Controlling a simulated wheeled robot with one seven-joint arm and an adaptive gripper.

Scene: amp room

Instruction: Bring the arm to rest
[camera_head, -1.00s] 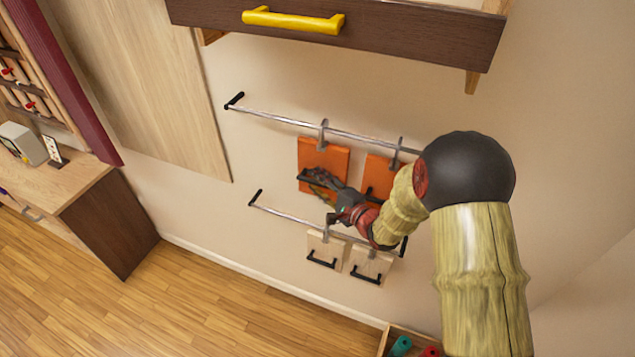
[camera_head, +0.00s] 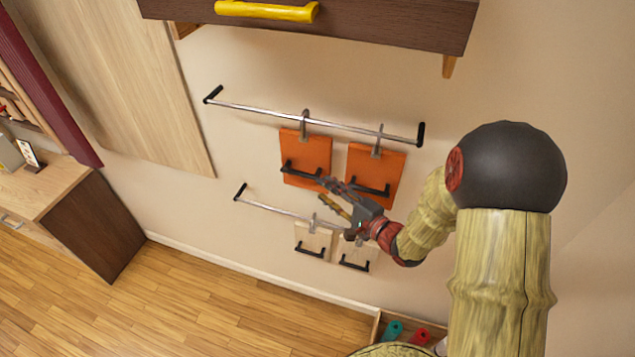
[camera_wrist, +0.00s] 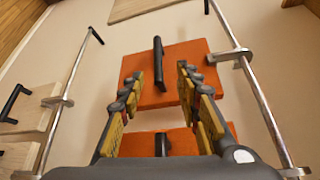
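My gripper (camera_head: 324,190) is at the end of my arm, in front of the wall between two rails. Its fingers are spread with nothing between them, as the wrist view also shows (camera_wrist: 160,78). In the head view, the fingertips overlap the lower right edge of the left orange board (camera_head: 303,160). The right orange board (camera_head: 374,168) hangs beside it, its lower part near the fingers. Each orange board has a black handle. In the wrist view, one orange board (camera_wrist: 175,92) lies beyond the fingers with a visible gap.
The orange boards hang from the upper rail (camera_head: 255,108). Pale boards (camera_head: 312,238) hang from the lower rail (camera_head: 268,208). A dark drawer front (camera_head: 400,22) with a yellow handle is above. A crate (camera_head: 374,328) with coloured items stands below. A wooden cabinet (camera_head: 95,215) is at left.

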